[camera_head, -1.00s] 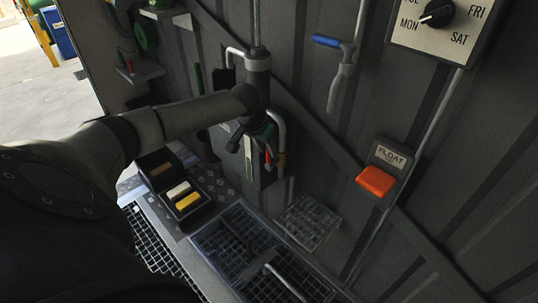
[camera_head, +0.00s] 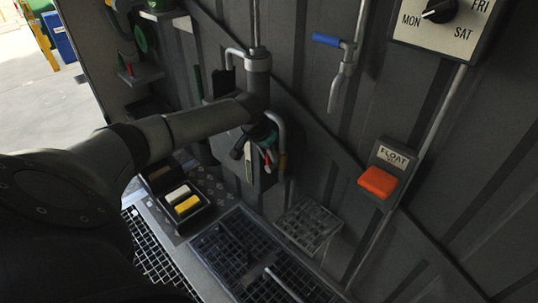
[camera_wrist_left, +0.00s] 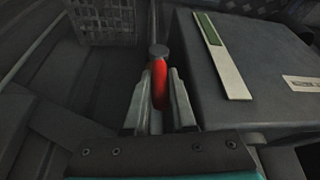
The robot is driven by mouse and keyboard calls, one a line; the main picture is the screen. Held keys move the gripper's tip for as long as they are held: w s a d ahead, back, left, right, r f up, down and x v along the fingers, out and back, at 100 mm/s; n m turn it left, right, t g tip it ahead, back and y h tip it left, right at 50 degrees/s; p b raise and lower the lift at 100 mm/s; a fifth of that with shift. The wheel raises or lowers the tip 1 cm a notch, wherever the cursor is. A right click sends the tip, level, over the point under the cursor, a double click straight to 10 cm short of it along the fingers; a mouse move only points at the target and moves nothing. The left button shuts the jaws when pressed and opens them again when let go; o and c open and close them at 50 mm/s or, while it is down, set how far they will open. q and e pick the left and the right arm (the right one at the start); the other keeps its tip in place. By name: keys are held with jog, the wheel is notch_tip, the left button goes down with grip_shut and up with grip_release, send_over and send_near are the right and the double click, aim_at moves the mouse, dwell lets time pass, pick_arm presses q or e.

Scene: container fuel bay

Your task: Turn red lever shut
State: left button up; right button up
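The red lever (camera_wrist_left: 159,82) is a slim red handle with a dark grey round end. In the left wrist view it lies between the two metal fingers of my left gripper (camera_wrist_left: 160,92), lengthwise along them. The fingers are close on either side of it; whether both touch it I cannot tell. In the head view my left gripper (camera_head: 252,152) is low at the wall beside a dark box, and a small part of the red lever (camera_head: 267,158) shows at its right. The lever's pivot is hidden. My right gripper is not in view.
A grey box (camera_wrist_left: 245,75) with a green and white strip stands close to the gripper's right in the wrist view. A wire basket (camera_wrist_left: 100,20) is at upper left. On the wall are a blue-handled tap (camera_head: 327,40), an orange float switch (camera_head: 378,182) and a day dial (camera_head: 440,12).

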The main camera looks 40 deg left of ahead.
pick_arm(q)
grip_shut()
dwell(1.3)
